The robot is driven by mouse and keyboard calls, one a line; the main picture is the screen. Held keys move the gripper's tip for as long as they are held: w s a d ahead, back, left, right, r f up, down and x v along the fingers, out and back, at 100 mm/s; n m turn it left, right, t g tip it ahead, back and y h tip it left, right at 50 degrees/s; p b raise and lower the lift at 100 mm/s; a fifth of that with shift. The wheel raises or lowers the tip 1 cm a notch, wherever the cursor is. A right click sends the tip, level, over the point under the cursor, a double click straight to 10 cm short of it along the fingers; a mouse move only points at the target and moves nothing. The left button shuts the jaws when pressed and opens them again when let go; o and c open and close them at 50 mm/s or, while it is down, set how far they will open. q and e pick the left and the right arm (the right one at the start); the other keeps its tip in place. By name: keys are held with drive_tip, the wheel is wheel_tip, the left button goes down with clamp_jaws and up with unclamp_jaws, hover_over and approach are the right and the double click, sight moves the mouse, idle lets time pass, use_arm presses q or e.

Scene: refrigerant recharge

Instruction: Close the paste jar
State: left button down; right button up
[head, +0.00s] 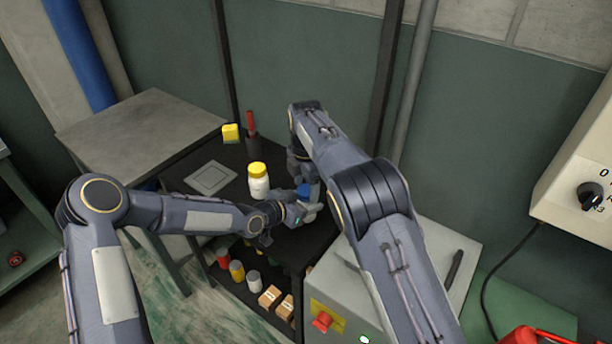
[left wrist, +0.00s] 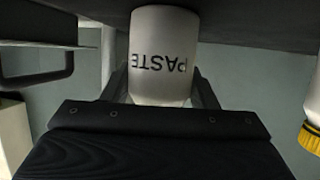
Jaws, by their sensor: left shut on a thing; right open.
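The paste jar is a white cylinder (left wrist: 163,55) marked PASTE, upside down in the left wrist view. My left gripper (left wrist: 163,92) is shut on it, one finger on each side. In the head view the left gripper (head: 300,208) is at the front right of the black table, and the jar's body is mostly hidden there. A blue lid (head: 304,189) shows just above the left gripper. My right gripper (head: 303,176) is open over the blue lid, pointing down and partly hidden by its own arm. I cannot tell whether the lid is seated.
A white bottle with a yellow cap (head: 258,182) stands left of the grippers. A grey square plate (head: 211,178), a yellow block (head: 231,132) and a red-handled tool (head: 251,123) are on the black table. Several containers and boxes fill the shelf below. A grey machine (head: 440,262) stands right.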

drive_tip(key=shift+f, duration=0.15)
drive_tip(key=shift+c, duration=0.2)
drive_tip(key=c, duration=1)
drive_tip(key=shift+o, duration=0.2)
drive_tip(key=m, duration=0.6)
drive_tip(key=shift+m, duration=0.3)
drive_tip(key=o, duration=1.1)
drive_tip(key=shift+r, duration=2.25)
